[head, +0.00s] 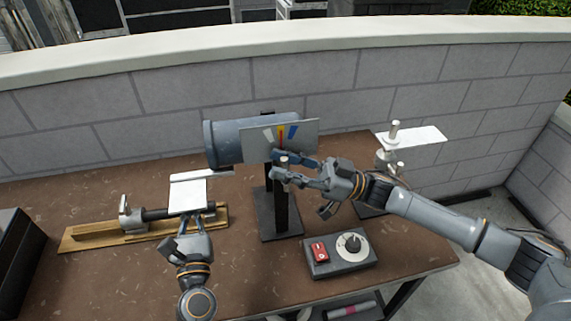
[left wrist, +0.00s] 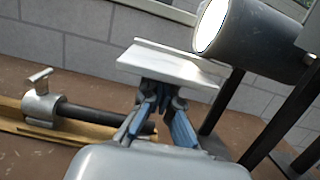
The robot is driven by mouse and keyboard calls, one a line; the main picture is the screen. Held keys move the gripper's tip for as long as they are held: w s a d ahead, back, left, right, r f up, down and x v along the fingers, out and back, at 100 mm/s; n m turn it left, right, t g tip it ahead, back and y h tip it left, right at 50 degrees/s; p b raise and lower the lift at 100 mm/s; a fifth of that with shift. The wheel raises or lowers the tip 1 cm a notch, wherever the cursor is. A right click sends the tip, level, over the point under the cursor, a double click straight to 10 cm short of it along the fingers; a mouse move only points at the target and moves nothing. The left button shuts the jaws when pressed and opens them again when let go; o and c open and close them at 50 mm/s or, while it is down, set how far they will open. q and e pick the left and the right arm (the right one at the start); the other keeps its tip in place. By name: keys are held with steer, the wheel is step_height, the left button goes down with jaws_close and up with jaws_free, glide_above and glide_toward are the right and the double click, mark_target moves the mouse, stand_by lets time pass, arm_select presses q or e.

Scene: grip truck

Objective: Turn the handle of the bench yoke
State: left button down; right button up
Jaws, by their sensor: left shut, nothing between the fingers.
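Several fixtures stand on the brown bench, and I cannot tell for sure which is the bench yoke. A blue-grey cylinder (head: 228,139) with a coloured gauge plate (head: 300,137) sits on a dark stand (head: 281,213); the cylinder also shows in the left wrist view (left wrist: 240,36). My right gripper (head: 277,164) is at this stand, its fingers on either side of a small pale knob (head: 284,158); contact is unclear. My left gripper (head: 189,218) is shut and empty, its tips (left wrist: 163,92) by a white plate (head: 188,195), partly hidden behind it in the left wrist view.
A metal clamp with a dark rod (head: 155,214) lies on a wooden base (head: 100,238) at left. A box with a red switch (head: 319,250) and a dial (head: 349,245) stands in front. At right is a post with a white plate (head: 420,135). A block wall (head: 80,112) closes the back.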

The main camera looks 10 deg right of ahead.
jaws_close()
steer(key=h, duration=0.2)
steer(key=a+n+g+h, duration=0.1)
steer(key=shift+h, duration=0.4)
steer(key=shift+s+a+f+n+g+h, duration=0.15)
steer(key=shift+a+f+n+h, duration=0.2)
steer(key=shift+h, duration=1.6)
steer(key=shift+w+a+f+n+g+h, duration=0.15)
steer(key=shift+f+h, duration=0.3)
steer(key=shift+h, duration=1.55)
steer(key=shift+s+a+f+n+g+h, duration=0.1)
steer(key=shift+a+f+n+g+h, duration=0.25)
steer(key=shift+h, duration=1.6)
steer(key=shift+d+f, duration=0.1)
steer(key=shift+d, duration=0.05)
